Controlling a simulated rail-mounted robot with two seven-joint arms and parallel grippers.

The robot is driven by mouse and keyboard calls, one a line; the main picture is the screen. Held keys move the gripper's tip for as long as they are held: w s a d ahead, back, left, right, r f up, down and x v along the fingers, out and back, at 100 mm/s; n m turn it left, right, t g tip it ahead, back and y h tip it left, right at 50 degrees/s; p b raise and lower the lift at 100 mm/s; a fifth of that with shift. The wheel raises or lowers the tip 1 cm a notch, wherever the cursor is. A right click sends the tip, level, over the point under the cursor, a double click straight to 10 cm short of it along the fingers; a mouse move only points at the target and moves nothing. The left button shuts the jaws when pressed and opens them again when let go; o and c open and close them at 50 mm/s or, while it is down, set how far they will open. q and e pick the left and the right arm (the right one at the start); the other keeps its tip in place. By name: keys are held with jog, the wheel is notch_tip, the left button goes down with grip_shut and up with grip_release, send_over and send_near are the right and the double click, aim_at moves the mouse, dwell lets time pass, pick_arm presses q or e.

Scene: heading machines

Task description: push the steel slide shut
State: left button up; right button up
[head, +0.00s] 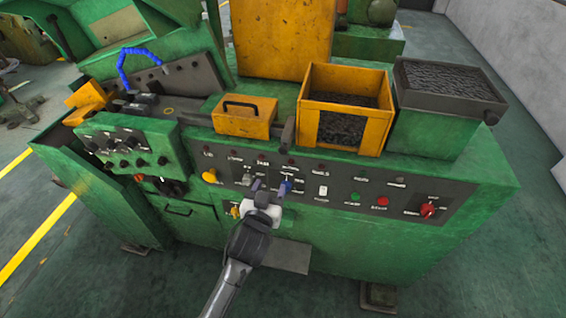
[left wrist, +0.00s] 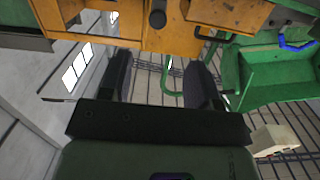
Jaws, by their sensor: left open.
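A short dark grey steel bar (head: 287,133) sticks out toward the front of the green machine (head: 330,235), between the yellow box with a handle and the open yellow bin. It looks like the steel slide, but I cannot tell for sure. My left gripper (head: 270,187) is in front of the control panel, below the bar and apart from it as far as I can tell. Its fingers are open and empty. In the left wrist view the two dark fingers (left wrist: 160,80) stand apart, with yellow parts above them. My right gripper is in neither view.
The panel (head: 330,190) carries several knobs and buttons close around my left gripper. On top stand the yellow handled box (head: 244,116), the open yellow bin (head: 375,132) and a grey tray of dark pieces (head: 447,88). Free floor (head: 500,270) lies at the right.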

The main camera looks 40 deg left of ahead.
aim_at(283, 151)
pick_arm(q)
jog(key=shift+t+y, duration=0.4)
jog(key=x, duration=1.4)
jog(key=shift+w+d+r, duration=0.1)
jog(key=shift+w+r, duration=0.1)
jog(key=shift+r, duration=0.1)
jog(key=shift+w+a+p, duration=0.25)
jog(key=shift+w+p, duration=0.05)
jog(key=shift+w, duration=0.25)
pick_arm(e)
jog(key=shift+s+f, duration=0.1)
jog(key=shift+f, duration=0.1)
pick_arm(q)
jog(key=shift+c, duration=0.4)
grip_shut()
jog(key=b+x, duration=0.2)
jog(key=x, duration=0.3)
jog(key=shift+w+f, duration=0.1)
jog(key=shift+f, duration=0.15)
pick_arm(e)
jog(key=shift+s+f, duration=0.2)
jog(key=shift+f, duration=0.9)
